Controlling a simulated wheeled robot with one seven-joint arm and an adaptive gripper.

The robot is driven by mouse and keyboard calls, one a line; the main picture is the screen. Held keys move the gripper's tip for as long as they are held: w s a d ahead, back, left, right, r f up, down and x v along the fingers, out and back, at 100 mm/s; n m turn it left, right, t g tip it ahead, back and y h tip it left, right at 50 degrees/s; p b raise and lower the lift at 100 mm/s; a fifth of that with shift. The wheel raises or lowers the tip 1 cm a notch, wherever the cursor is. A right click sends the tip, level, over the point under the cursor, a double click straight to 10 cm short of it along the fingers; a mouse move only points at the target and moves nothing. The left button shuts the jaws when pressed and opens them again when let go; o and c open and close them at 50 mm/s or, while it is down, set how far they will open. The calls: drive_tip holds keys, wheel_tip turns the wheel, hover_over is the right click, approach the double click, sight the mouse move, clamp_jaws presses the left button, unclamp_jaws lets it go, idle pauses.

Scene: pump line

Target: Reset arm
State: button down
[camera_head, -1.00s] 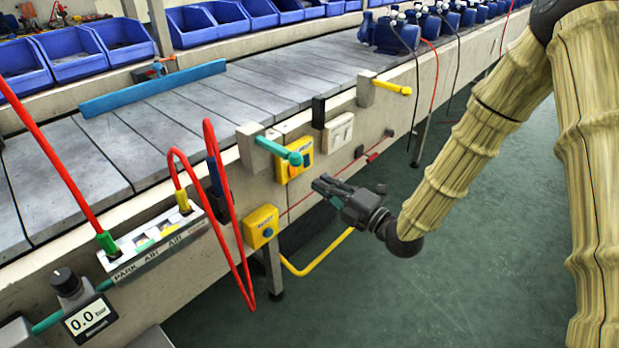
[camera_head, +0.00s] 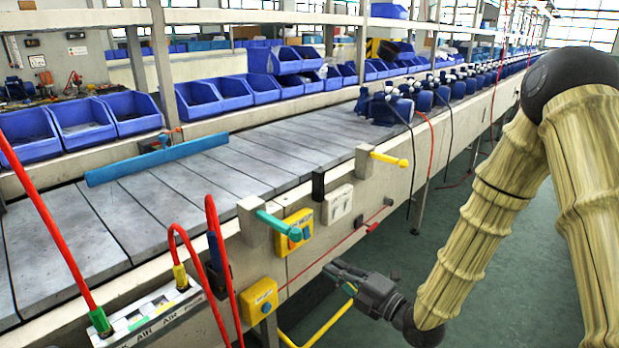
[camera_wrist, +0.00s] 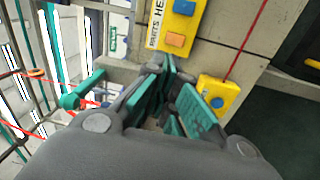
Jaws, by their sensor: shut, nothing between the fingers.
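My gripper (camera_head: 345,276) is in the head view at the lower middle, in front of the side of the conveyor line. It is shut and empty, with no object between its fingers. In the wrist view its dark and green fingers (camera_wrist: 168,75) come together, pointing toward the conveyor's side. My arm in its tan cover comes down from the upper right to the gripper. A yellow box with a blue button (camera_head: 259,298) is to the left of the gripper. A yellow control box (camera_head: 294,232) with blue and orange buttons is above and left; it also shows in the wrist view (camera_wrist: 177,28).
A teal lever (camera_head: 277,223) and a yellow lever (camera_head: 389,159) stick out from the conveyor edge. Red hoses (camera_head: 215,275) hang at the lower left. A yellow bent rail (camera_head: 330,322) is below the gripper. Blue pumps (camera_head: 392,107) stand on the conveyor (camera_head: 170,195). Floor at right is clear.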

drive_tip(key=s+d+f+m+g+h, duration=0.25)
drive_tip(key=s+f+m, duration=0.25)
drive_tip(key=f, duration=0.4)
drive_tip(key=s+d+f+m+g+h, duration=0.25)
drive_tip(key=s+f+m, duration=0.25)
drive_tip(key=f, duration=0.5)
drive_tip(key=s+d+f+m+g+h, duration=0.1)
drive_tip(key=s+f+m+h, duration=0.35)
drive_tip(key=f, duration=0.45)
drive_tip(key=s+d+f+m+g+h, duration=0.1)
drive_tip(key=s+d+f+m+g, duration=0.2)
drive_tip(key=s, duration=0.5)
drive_tip(key=s+d+f+m+g+h, duration=0.1)
drive_tip(key=s+d+f+m+g, duration=0.15)
drive_tip(key=s+m, duration=0.35)
drive_tip(key=s+d+f+m+g+h, duration=0.2)
drive_tip(key=s+f+m, duration=0.15)
drive_tip(key=s, duration=0.55)
wheel_tip(320, 180, up, 24)
drive_tip(key=p, duration=2.5)
drive_tip(key=shift+r+n, duration=0.2)
drive_tip(key=shift+n, duration=0.1)
drive_tip(key=shift+d, duration=0.1)
